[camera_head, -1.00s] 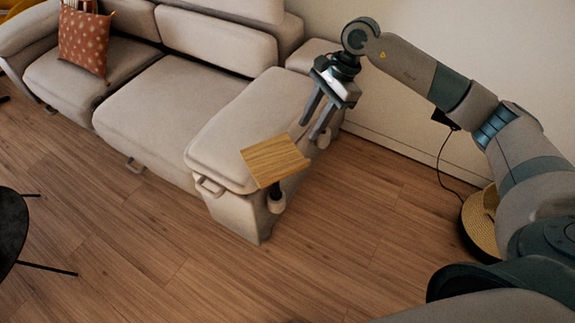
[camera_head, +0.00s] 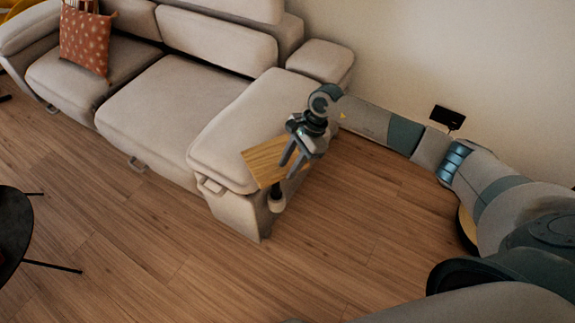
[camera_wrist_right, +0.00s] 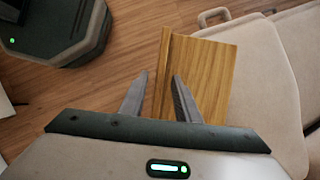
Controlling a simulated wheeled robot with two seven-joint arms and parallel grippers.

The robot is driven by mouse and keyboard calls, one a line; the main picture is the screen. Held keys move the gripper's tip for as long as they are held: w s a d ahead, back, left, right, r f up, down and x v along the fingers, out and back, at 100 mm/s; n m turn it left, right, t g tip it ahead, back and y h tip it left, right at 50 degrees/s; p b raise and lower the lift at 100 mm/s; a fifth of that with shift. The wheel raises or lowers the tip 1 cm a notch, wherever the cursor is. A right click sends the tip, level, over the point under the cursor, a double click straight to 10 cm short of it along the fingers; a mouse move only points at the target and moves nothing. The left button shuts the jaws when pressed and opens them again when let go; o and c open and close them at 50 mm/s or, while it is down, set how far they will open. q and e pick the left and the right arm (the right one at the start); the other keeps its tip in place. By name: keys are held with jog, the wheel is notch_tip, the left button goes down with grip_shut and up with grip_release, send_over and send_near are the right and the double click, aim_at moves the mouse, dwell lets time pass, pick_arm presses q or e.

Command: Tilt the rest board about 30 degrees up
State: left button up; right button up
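I cannot tell whether a finger touches the board. The board's right part is hidden behind the gripper in the head view. My left gripper is not in view.
The beige sofa (camera_head: 150,107) lies left of and behind the board. A patterned red cushion (camera_head: 86,45) sits on it. A black table (camera_head: 12,235) stands at the left edge. The wooden floor (camera_head: 210,265) in front is clear. A wall runs behind.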

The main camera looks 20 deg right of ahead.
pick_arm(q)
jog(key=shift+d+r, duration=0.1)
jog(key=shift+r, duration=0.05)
pick_arm(e)
jog(key=shift+a+f, duration=0.3)
jog(key=shift+f, duration=0.3)
grip_shut()
jog(key=shift+s+f+b, duration=0.1)
jog(key=shift+f+b, duration=0.15)
jog(key=shift+b, duration=0.1)
pick_arm(q)
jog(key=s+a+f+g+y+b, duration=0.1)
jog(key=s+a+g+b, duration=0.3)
jog(key=b, duration=0.3)
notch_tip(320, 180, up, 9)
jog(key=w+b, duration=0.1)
jog(key=b, duration=0.2)
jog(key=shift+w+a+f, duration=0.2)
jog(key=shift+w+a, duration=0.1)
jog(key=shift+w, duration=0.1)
pick_arm(e)
jog(key=f+t, duration=0.1)
jog(key=t, duration=0.1)
jog(key=s+f+n+t, duration=0.1)
jog(key=f+t, duration=0.1)
jog(key=shift+d+t+y, duration=0.1)
jog(key=shift+t+y, duration=0.3)
